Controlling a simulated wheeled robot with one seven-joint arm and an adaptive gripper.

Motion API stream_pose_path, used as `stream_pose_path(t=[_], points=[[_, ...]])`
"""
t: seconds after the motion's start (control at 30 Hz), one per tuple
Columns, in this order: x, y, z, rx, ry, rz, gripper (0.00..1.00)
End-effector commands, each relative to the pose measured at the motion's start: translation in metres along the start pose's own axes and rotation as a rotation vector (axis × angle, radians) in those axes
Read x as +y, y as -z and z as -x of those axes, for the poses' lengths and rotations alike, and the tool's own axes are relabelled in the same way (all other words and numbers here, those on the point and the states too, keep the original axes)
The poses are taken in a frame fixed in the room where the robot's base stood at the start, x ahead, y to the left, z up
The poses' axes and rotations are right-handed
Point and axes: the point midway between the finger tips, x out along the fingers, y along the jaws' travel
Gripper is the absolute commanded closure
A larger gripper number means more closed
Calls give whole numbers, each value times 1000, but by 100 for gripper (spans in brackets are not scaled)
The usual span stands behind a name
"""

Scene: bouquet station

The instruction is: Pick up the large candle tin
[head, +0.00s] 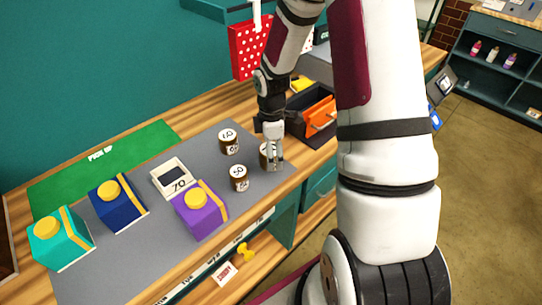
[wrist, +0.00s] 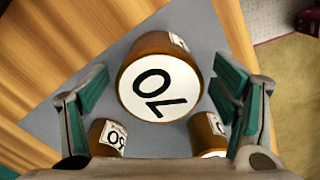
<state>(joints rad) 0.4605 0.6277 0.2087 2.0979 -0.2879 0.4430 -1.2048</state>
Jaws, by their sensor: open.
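In the wrist view my gripper (wrist: 163,105) is open, with one green-padded finger on each side of the tin and visible gaps between. Two other brown tins stand nearby, one marked 50 (wrist: 108,137) and one partly cut off (wrist: 208,134). In the head view they stand left of my gripper, one farther back (head: 229,141) and one nearer (head: 239,178).
An orange-fronted drawer (head: 320,118) is right of my gripper.

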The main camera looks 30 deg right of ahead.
Motion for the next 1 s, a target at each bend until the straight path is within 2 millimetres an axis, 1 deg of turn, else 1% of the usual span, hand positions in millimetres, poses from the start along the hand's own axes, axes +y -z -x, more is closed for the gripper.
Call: stream_pose_path(t=[0.13,0.4,0.77,0.87,1.0], points=[[0,0,0,0,-1,-1,19],[0,0,0,0,0,-1,80],[1,0,4,0,-2,-1,80],[2,0,9,0,-4,-2,80],[2,0,23,0,-5,-3,80]])
